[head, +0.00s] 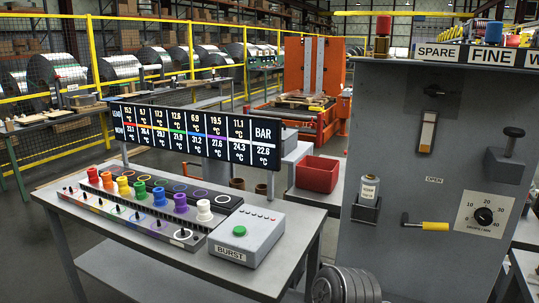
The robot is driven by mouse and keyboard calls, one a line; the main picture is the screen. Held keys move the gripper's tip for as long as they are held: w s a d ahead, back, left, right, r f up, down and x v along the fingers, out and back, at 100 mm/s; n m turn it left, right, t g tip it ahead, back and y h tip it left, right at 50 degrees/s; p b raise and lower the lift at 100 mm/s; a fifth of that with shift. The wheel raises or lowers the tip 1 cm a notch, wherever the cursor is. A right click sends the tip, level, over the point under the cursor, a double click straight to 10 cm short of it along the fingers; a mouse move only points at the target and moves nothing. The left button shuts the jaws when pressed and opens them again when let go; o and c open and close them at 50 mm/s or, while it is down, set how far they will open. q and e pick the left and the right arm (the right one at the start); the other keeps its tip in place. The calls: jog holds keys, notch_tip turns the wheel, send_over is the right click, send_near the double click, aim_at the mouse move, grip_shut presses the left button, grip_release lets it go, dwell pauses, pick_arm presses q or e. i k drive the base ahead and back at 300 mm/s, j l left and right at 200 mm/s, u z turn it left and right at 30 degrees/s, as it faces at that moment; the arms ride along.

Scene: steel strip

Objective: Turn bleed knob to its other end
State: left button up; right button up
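No knob carries a readable "bleed" label. A round black knob (484,216) sits on a white dial plate (483,214) on the right of the tall grey cabinet (390,150). The plate reads 10 to 40, with small print that looks like drops/min. Which mark the knob points to is too small to tell. Left of it, a lever with a yellow grip (435,226) sticks out to the right below an "OPEN" label (434,180). Neither gripper is in view, and nothing covers the knob.
A grey bench (75,213) at left holds several coloured knobs (160,196), small toggles and a grey "BURST" box (246,237) with a green button. A display (190,133) stands behind. A red bin (317,173) is between bench and cabinet. A ribbed metal object (345,285) is at bottom centre.

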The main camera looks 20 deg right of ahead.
aim_at(433, 90)
jog(key=i+j+z, duration=0.2)
jog(key=j+z, duration=0.2)
jog(key=i+j+z, duration=0.1)
jog(key=j+z, duration=1.1)
jog(key=j, duration=0.15)
